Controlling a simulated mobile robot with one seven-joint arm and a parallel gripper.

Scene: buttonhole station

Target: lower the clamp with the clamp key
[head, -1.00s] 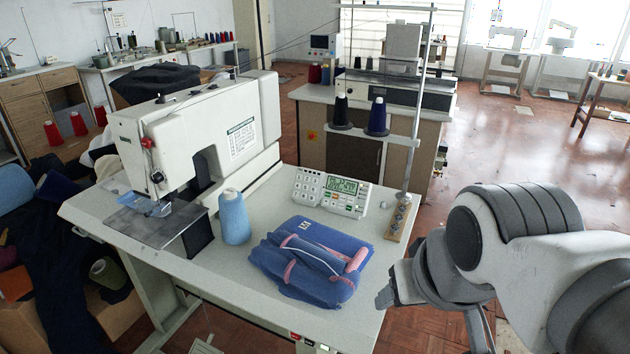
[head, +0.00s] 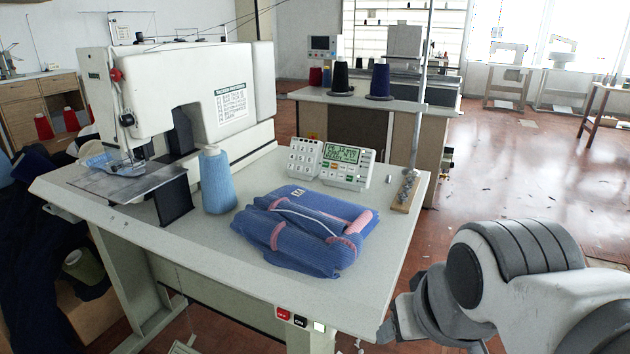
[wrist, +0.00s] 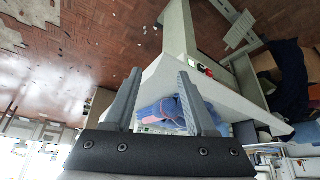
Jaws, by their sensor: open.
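The control panel (head: 334,163) stands at the back of the sewing table, with a white keypad on its left and a green screen on its right. I cannot read which key is the clamp key. The white buttonhole machine (head: 185,88) is at the left. Its clamp (head: 100,160) shows as a small bluish part under the head; I cannot tell its height above the plate. In the wrist view my gripper (wrist: 159,73) is open, with nothing between its fingers. My arm is at the lower right in the head view, off the table's right edge and well away from the panel.
Folded blue knitwear (head: 300,232) lies in front of the panel, and a light blue thread cone (head: 217,181) stands left of it. A thread stand post (head: 416,150) rises at the table's right edge. Red and black switches (head: 291,317) sit under the front edge.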

